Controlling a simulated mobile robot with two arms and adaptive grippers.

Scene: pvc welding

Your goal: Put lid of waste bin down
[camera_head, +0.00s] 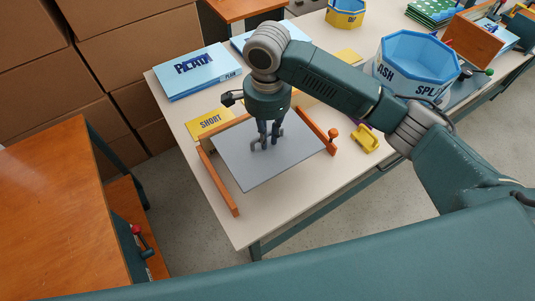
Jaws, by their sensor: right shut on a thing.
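My right gripper (268,137) points down over the table (232,222). It is shut on a small grey handle at the middle of a flat grey square panel (284,163), which looks like the lid. The panel lies between orange wooden bars (219,186) on the table; I cannot tell whether it rests on the table or hangs just above it. No bin is clearly visible under the panel. A blue and white octagonal container (417,60), lettered "ASH" and "SPL", stands behind my right arm. My left gripper is not in view.
A yellow "SHORT" card (209,123) and blue-topped box (198,70) lie behind the panel. A yellow clamp-like piece (366,139) lies to its right. Cardboard boxes (40,85) are stacked at left, near an orange bench (55,215). The table's front corner is clear.

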